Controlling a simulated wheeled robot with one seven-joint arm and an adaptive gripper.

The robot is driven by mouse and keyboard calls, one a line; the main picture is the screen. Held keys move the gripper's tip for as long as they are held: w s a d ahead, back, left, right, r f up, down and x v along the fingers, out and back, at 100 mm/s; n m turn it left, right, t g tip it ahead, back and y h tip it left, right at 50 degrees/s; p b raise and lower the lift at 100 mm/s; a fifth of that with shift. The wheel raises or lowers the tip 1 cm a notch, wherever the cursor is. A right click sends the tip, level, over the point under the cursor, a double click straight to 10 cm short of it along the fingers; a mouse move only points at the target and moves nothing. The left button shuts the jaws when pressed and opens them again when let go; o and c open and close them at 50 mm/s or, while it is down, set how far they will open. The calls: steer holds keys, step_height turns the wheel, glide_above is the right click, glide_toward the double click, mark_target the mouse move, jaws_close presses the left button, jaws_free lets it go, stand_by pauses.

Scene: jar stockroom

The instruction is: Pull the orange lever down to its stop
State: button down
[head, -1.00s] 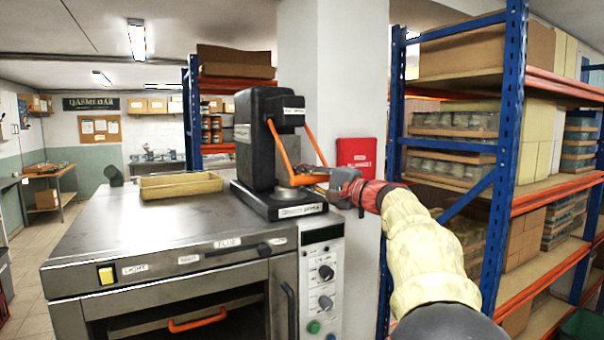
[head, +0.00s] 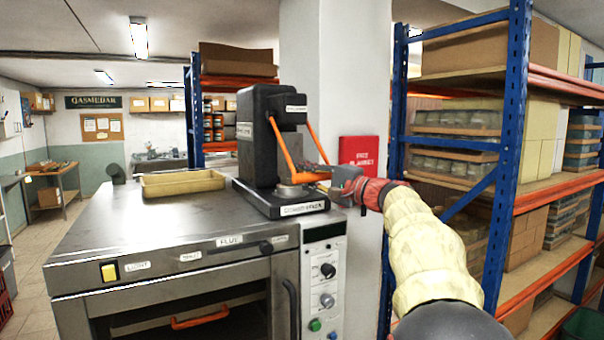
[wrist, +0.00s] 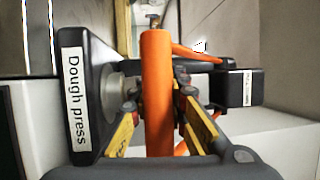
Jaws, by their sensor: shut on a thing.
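The orange lever (head: 282,146) is a U-shaped handle on the black dough press (head: 262,125). Its two arms slope down from the press head, and its crossbar sits low, just above the press base (head: 290,208). My gripper (head: 322,174) reaches in from the right and is shut on the crossbar. In the wrist view the orange bar (wrist: 157,85) stands between my gripper's two yellow-padded fingers (wrist: 160,118). The base with its "Dough press" label (wrist: 75,100) lies left of the bar there. A gap between crossbar and base is hard to judge.
The press stands on a steel oven (head: 150,240), with a shallow tan tray (head: 180,184) to its left. A white pillar (head: 335,70) with a red box (head: 358,152) is behind. A blue-and-orange shelf rack (head: 505,150) stands close on the right of my arm.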

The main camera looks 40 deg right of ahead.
mark_target(321, 177)
steer(key=c, duration=1.7)
jaws_free()
steer(key=shift+c, duration=0.2)
steer(key=shift+o, duration=0.4)
steer(key=shift+w, duration=0.1)
steer(key=s, duration=0.4)
steer(key=s+d+f, duration=0.1)
steer(key=s, duration=0.3)
steer(key=s+d, duration=0.1)
steer(key=s, duration=0.2)
steer(key=shift+s+f, duration=0.2)
steer(key=shift+s, duration=0.2)
